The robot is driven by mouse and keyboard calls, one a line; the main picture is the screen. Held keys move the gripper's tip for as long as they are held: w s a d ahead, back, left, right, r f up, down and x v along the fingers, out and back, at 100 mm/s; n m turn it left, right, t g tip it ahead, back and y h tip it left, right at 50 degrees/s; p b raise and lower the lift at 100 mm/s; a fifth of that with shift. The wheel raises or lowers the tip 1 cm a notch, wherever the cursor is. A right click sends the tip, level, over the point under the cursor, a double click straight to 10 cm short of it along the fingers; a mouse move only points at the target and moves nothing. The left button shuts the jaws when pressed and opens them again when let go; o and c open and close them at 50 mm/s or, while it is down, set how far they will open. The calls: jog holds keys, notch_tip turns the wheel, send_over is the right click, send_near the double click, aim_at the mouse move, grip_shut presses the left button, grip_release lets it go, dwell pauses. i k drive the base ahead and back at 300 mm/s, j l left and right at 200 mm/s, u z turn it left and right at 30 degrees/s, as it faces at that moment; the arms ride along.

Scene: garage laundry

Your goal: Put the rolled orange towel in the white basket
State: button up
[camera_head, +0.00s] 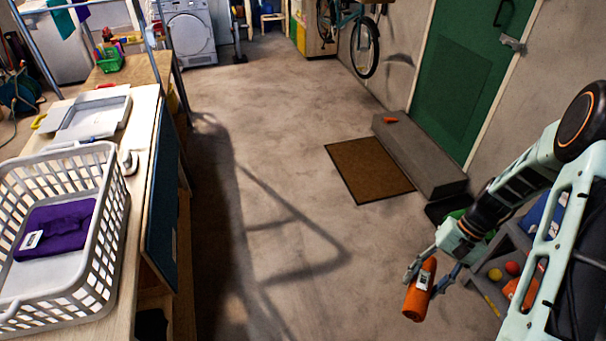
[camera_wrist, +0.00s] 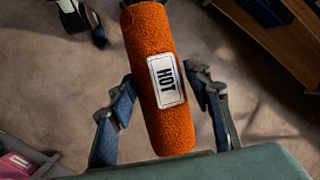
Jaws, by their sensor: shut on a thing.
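The rolled orange towel (camera_head: 417,300) is held by my gripper (camera_head: 431,279) at the lower right of the head view, above the floor. In the wrist view the towel (camera_wrist: 152,100) lies between my two fingers (camera_wrist: 160,105), with a white label reading HOT. My gripper is shut on it. The white basket (camera_head: 108,235) stands on the wooden bench at the left of the head view, well apart from the gripper. A folded purple cloth (camera_head: 60,228) with a white tag lies inside the basket.
The wooden bench (camera_head: 137,200) also bears a grey tray (camera_head: 92,117) behind the basket. Open concrete floor (camera_head: 270,190) lies between bench and gripper. A brown mat (camera_head: 368,168) and a grey step (camera_head: 420,160) are by the green door (camera_head: 465,70). A grey bin with balls (camera_head: 497,275) stands beside my arm.

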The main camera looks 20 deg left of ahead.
aim_at(58, 287)
jog(key=u, duration=2.2)
